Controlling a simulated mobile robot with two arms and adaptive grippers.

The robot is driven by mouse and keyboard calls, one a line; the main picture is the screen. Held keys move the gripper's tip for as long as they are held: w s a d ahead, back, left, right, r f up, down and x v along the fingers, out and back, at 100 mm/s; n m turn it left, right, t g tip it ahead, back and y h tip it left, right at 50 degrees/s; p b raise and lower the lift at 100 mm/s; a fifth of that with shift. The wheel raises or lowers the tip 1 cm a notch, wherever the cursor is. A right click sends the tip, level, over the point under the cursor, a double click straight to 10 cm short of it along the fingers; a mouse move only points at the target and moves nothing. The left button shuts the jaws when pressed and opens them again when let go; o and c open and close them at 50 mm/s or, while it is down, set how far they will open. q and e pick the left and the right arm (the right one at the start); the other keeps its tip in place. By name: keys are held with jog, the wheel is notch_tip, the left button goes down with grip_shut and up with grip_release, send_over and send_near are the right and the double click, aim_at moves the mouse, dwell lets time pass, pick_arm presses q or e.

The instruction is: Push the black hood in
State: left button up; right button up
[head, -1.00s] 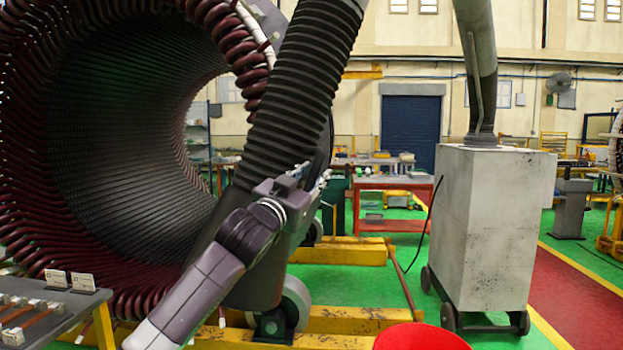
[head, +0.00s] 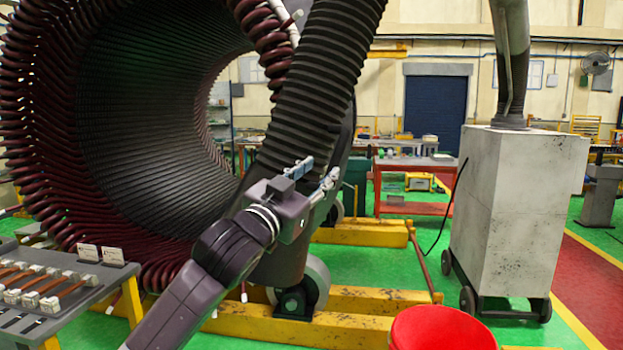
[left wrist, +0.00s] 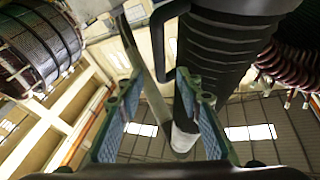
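The black hood is a thick ribbed hose (head: 318,85) that comes down from the top of the head view, with a smooth dark lower end (head: 275,262) beside the coil ring. My left gripper (head: 314,174) is in front of the hose's lower part, fingers apart and pointing up and right. In the left wrist view the two fingers (left wrist: 160,125) are open with nothing between their tips. The ribbed hose (left wrist: 222,50) and a black bent handle (left wrist: 163,35) lie beyond them. Contact between gripper and hood cannot be told. My right gripper is not in view.
The large stator (head: 95,215) with dark red coils fills the left. A bench with copper pieces (head: 75,308) is at lower left. A red bucket (head: 440,328) is at the bottom. A grey wheeled box (head: 515,205) stands right.

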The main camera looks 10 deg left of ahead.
pick_arm(q)
jog(key=shift+v, duration=1.25)
